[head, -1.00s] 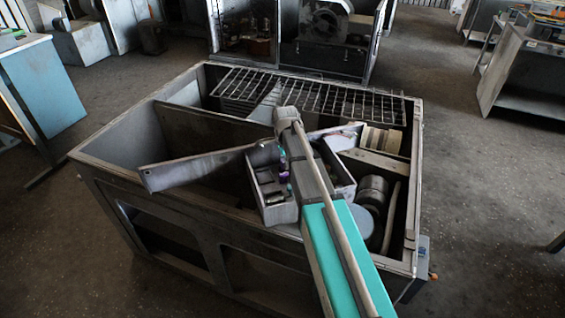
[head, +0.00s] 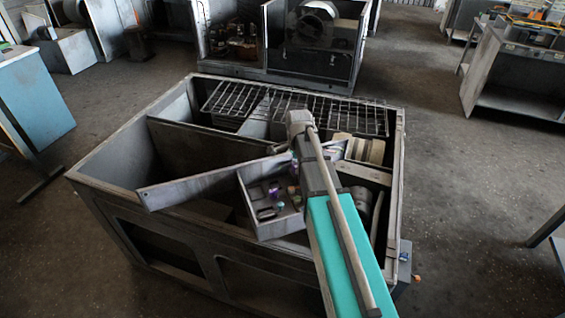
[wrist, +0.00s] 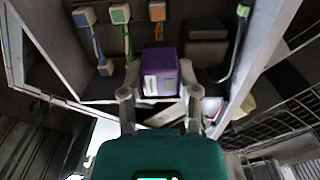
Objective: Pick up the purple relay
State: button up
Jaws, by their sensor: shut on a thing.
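The purple relay (wrist: 160,73), a block with a white label, sits between the fingertips of my gripper (wrist: 160,80) in the wrist view. My gripper is shut on it, with one finger on each side. The head view shows a small purple patch (head: 274,188) inside an open grey tray (head: 284,226); my arm covers part of the tray, and my fingers cannot be made out there. I cannot tell whether the relay is clear of the tray floor.
Beside the relay are blue (wrist: 84,17), green (wrist: 120,13) and orange (wrist: 157,11) connectors with cables, and a dark brown block (wrist: 206,44). The tray is within a large grey housing (head: 120,165) with a wire grille (head: 300,110) and a slanted metal plate (head: 205,183).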

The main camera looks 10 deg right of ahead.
jog(key=shift+s+d+r+p, duration=0.3)
jog(key=shift+s+d+r, duration=0.1)
jog(key=shift+s+d, duration=0.25)
jog(key=shift+s+d+r+p, duration=0.25)
jog(key=shift+s+d+r, duration=0.2)
jog(key=shift+d, duration=0.25)
jog(key=shift+s+d+r+p, duration=0.35)
jog(key=shift+s+d, duration=0.25)
jog(key=shift+d, duration=0.1)
jog(key=shift+s, duration=0.15)
